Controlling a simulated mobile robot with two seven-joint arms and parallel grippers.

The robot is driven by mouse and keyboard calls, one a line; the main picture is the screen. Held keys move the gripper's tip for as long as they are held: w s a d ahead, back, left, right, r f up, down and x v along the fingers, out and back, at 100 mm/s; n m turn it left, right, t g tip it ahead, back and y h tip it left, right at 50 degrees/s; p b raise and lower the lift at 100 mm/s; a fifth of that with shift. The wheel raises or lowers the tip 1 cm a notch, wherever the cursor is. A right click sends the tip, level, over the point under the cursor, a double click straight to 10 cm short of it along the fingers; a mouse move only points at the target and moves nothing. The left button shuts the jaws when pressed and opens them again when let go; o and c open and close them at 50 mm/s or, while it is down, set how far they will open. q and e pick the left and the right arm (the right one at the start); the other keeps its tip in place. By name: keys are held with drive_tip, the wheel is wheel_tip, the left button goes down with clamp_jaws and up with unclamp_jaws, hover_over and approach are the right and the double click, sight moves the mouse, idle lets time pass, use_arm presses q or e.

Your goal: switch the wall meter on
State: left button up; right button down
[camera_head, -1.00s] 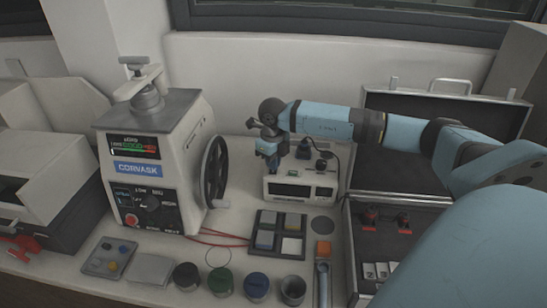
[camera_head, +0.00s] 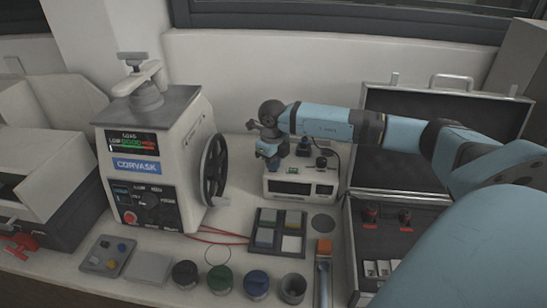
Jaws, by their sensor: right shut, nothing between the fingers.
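A low white box (camera_head: 300,187) with dark windows on its front stands at the back of the bench, right of the press. It looks like the meter, but I cannot read its face or tell whether it is on. A black plug-like part (camera_head: 321,162) with a cord sits on its top, beside a small greenish switch or label (camera_head: 292,171). My right gripper (camera_head: 271,162) is shut and empty, pointing down at the box's back left corner. I cannot tell whether it touches the box. My left gripper is not in view.
A press (camera_head: 152,170) with a handwheel (camera_head: 214,170) stands just left of the box. In front lie a tray of coloured blocks (camera_head: 264,246) and several round pots (camera_head: 221,279). An open black case (camera_head: 409,192) is at right, under my right arm.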

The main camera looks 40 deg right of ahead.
drive_tip(key=shift+f, duration=0.15)
drive_tip(key=shift+r+p, duration=1.9)
drive_tip(key=shift+r, duration=1.65)
drive_tip(key=shift+f, duration=0.1)
